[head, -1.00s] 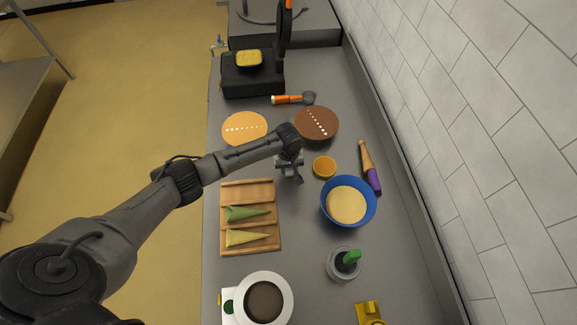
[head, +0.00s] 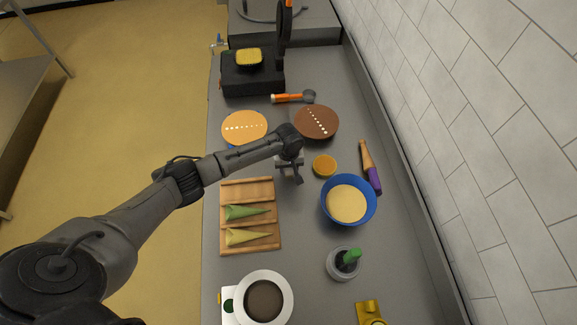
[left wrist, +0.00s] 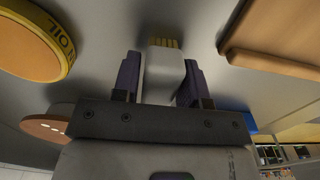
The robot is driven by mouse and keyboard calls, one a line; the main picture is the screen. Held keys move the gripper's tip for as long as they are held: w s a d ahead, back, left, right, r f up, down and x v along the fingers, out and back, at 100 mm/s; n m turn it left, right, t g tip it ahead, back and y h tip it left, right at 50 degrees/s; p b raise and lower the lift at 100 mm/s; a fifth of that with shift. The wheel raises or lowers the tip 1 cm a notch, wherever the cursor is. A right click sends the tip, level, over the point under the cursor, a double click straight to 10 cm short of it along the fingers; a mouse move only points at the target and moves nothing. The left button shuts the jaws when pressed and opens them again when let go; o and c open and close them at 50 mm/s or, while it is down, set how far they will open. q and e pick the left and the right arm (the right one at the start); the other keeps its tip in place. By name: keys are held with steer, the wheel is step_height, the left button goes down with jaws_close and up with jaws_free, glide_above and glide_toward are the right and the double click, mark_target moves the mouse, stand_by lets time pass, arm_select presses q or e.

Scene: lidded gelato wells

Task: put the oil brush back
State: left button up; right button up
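My left gripper (head: 291,174) is low over the counter, between the wooden cone tray and the small round orange oil dish (head: 324,166). In the left wrist view, a pale block with yellow bristles, apparently the oil brush (left wrist: 164,68), sits between the two purple-padded fingers (left wrist: 160,80). The fingers are close along both sides of it; whether they press on it I cannot tell. The dish, with OIL lettering on its rim, also shows at the upper left of that view (left wrist: 38,42). In the head view my gripper hides the brush. My right gripper is not in view.
The wooden tray (head: 226,206) with two cones is left of my gripper. A blue bowl (head: 325,212) of batter stands at right, with a purple-ended wooden tool (head: 368,165) behind it. Orange (head: 244,121) and brown (head: 316,115) discs lie beyond, near the black waffle iron (head: 250,78).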

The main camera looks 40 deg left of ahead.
arm_select(q)
steer(key=o, duration=0.6)
steer(key=shift+c, duration=0.2)
steer(key=shift+r, duration=0.15)
steer(key=shift+r+p, duration=0.15)
steer(key=shift+p, duration=0.2)
step_height(320, 180, up, 5)
steer(key=p, duration=0.5)
steer(key=shift+p, duration=0.35)
step_height(320, 180, up, 2)
steer(key=p, duration=0.3)
steer(key=shift+r, duration=0.25)
